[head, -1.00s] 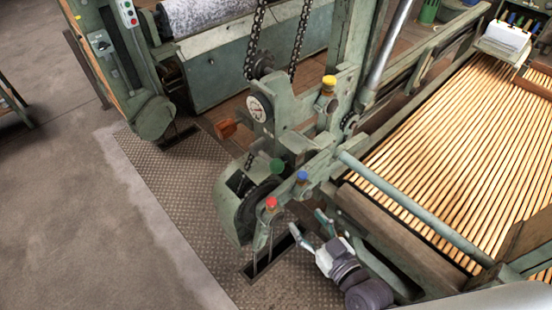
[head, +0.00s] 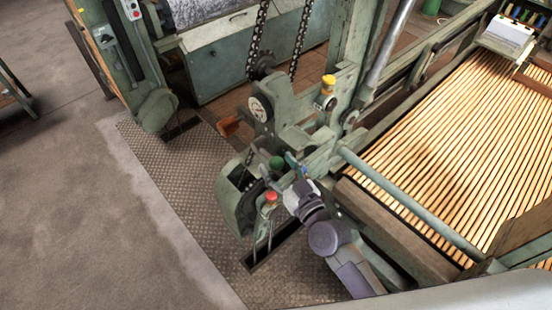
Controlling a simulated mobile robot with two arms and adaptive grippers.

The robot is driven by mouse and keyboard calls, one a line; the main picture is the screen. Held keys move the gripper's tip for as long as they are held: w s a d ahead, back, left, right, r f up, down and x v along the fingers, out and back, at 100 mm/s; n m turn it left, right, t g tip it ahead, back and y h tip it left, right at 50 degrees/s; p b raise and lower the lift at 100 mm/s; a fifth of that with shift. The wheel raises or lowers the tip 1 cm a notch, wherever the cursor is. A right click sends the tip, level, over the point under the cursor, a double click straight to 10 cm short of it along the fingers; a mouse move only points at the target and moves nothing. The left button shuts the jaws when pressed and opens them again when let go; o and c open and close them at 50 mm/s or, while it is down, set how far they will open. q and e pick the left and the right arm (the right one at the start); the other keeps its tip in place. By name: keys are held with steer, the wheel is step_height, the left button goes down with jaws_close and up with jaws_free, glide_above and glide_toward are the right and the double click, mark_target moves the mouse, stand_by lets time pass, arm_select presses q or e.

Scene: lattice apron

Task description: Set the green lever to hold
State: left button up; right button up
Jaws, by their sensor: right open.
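The green lever's round knob (head: 277,163) stands on the sage-green machine frame, near the middle of the head view. My right gripper (head: 283,167) reaches up from the lower right and is open. Its fingertips are at the green knob, seemingly one to each side; I cannot tell whether they touch it. The lever's shaft is mostly hidden by the gripper and frame. No hold mark is readable. My left gripper is not in view.
A red knob (head: 271,197) stands just below my right gripper, close to it. The blue knob is largely hidden behind the gripper. A yellow knob (head: 328,83) and a dial (head: 258,108) are above. The slatted apron (head: 450,150) lies right; open floor (head: 100,230) lies left.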

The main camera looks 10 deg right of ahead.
steer(key=shift+w+a, duration=0.25)
steer(key=shift+w, duration=0.3)
jaws_close()
